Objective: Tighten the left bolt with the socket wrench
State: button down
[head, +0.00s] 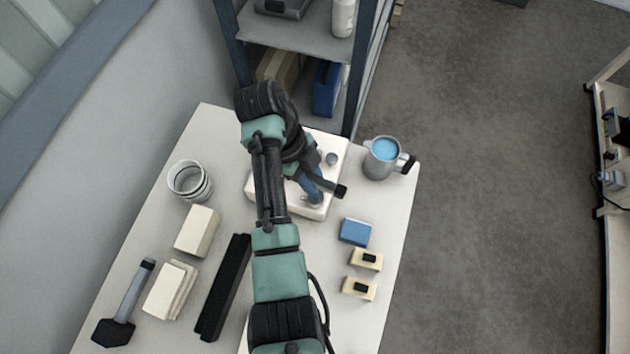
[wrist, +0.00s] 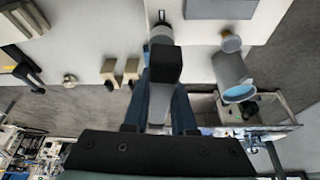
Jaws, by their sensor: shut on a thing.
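The white base block (head: 255,186) lies at the table's far end, partly hidden by my arm. A grey bolt (head: 331,158) stands on its right part and also shows in the wrist view (wrist: 231,42). My gripper (head: 309,186) is shut on the socket wrench, whose black handle end (head: 341,191) sticks out to the right. In the wrist view the handle end (wrist: 165,65) lies between the blue fingers. The wrench's grey socket end (wrist: 161,34) is over the block. The left bolt is hidden there, so I cannot tell whether the socket sits fully on it.
A grey mug with blue contents (head: 384,158) stands right of the block. A blue box (head: 355,232) and two beige blocks (head: 366,259) lie nearer. A round can (head: 188,181), cream boxes (head: 197,231), a black bar (head: 222,288) and a hammer (head: 122,310) lie left. Shelving (head: 300,38) stands behind.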

aim_at(318, 181)
jog(key=shift+m, duration=0.5)
jog(key=shift+m+g+y, duration=0.4)
jog(key=shift+m, duration=0.4)
jog(key=shift+f+m, duration=0.1)
jog(key=shift+m, duration=0.2)
jog(key=shift+m+g, duration=0.4)
jog(key=shift+m, duration=0.4)
jog(key=shift+r+p, duration=2.55)
jog(key=shift+p, duration=0.05)
